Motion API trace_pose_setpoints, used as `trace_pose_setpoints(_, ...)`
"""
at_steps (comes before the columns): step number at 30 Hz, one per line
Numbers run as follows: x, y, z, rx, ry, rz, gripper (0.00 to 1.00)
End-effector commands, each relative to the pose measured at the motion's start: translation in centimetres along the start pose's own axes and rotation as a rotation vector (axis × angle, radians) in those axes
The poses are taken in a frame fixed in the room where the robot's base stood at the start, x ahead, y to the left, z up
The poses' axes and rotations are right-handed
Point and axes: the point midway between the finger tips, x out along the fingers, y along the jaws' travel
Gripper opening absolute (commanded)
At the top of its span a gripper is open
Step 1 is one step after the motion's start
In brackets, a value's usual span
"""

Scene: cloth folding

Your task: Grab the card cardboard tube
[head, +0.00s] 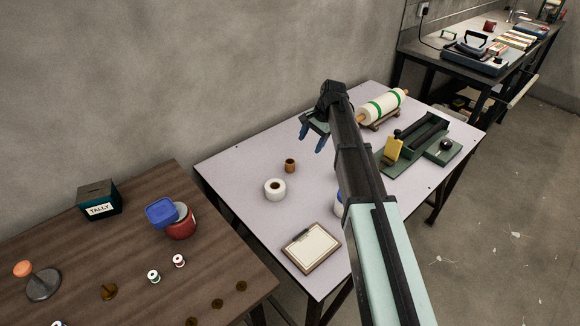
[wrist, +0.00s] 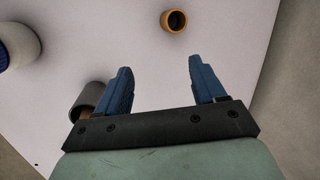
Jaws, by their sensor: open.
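The small brown cardboard tube (head: 290,166) stands upright on the pale table, just behind a white roll (head: 275,189) with a brown core. In the wrist view the tube (wrist: 165,20) shows as an orange-brown ring with a dark hollow, near the top edge. My gripper (head: 312,143) is above the table, to the right of the tube and apart from it. Its two blue fingers are spread with nothing between them; in the wrist view the gripper (wrist: 160,65) has the tube beyond its fingertips.
A clipboard (head: 311,248) lies at the front of the pale table (head: 235,165). A green-banded roller (head: 381,107) and a green tray (head: 420,140) lie at the right. In the wrist view, a white jar (wrist: 17,45) and a grey cylinder (wrist: 88,95) sit left.

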Motion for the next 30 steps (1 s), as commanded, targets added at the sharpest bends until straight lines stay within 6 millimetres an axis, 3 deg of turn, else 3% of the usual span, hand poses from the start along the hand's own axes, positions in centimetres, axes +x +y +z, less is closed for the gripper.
trace_pose_setpoints(6, -0.1, -2.1, 0.3, 0.381, -0.077, -0.036, 0.69)
trace_pose_setpoints(15, -0.2, -2.3, 1.0, 0.804, -0.116, -0.021, 0.69)
trace_pose_setpoints(23, 0.6, -2.4, 1.1, 0.908, -0.117, -0.014, 0.69)
trace_pose_setpoints(30, 4.5, -2.6, 1.4, 0.907, -0.117, -0.013, 0.69)
